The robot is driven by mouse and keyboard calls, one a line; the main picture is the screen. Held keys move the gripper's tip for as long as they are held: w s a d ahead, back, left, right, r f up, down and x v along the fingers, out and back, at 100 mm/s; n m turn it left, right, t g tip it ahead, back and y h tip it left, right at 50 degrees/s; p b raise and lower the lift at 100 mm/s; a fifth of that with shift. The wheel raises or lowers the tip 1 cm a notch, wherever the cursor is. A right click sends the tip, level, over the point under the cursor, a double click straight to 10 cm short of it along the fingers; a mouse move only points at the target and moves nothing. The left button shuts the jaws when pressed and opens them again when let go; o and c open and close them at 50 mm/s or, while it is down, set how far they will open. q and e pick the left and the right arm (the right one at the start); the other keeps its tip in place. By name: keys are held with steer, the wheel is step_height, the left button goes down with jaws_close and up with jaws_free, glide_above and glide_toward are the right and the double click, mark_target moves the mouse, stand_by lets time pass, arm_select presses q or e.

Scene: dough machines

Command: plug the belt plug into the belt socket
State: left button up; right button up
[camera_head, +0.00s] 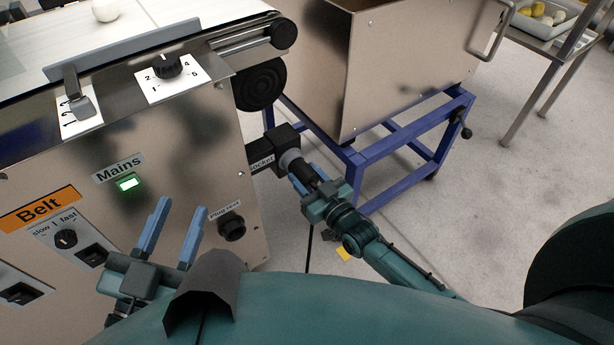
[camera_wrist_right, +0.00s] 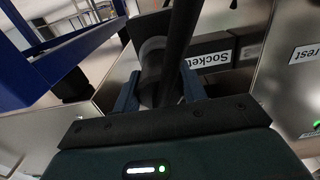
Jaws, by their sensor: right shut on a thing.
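The belt socket (camera_head: 279,143) is a black box on an arm, labelled "Socket", at the right side of the belt machine; it also shows in the right wrist view (camera_wrist_right: 148,27). My right gripper (camera_head: 308,178) is shut on the dark round belt plug (camera_wrist_right: 150,82), right in front of the socket. A grey collar (camera_head: 289,159) sits between plug and box. The plug lines up with the socket and seems to meet it; how deep it sits cannot be told. A black cable (camera_wrist_right: 181,45) crosses the wrist view. My left gripper (camera_head: 178,213) is open and empty before the machine front.
A round black plug rest (camera_head: 232,227) is on the machine panel. The Mains light (camera_head: 128,184) glows green. A steel bin (camera_head: 400,70) on a blue frame (camera_head: 385,150) stands close behind the right gripper. Open floor (camera_head: 500,190) lies to the right.

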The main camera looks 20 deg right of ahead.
steer(key=o, duration=1.4)
steer(key=shift+s+d, duration=0.1)
steer(key=shift+s, duration=0.15)
steer(key=shift+p+v, duration=1.15)
steer(key=shift+v, duration=0.7)
steer(key=shift+s, duration=0.1)
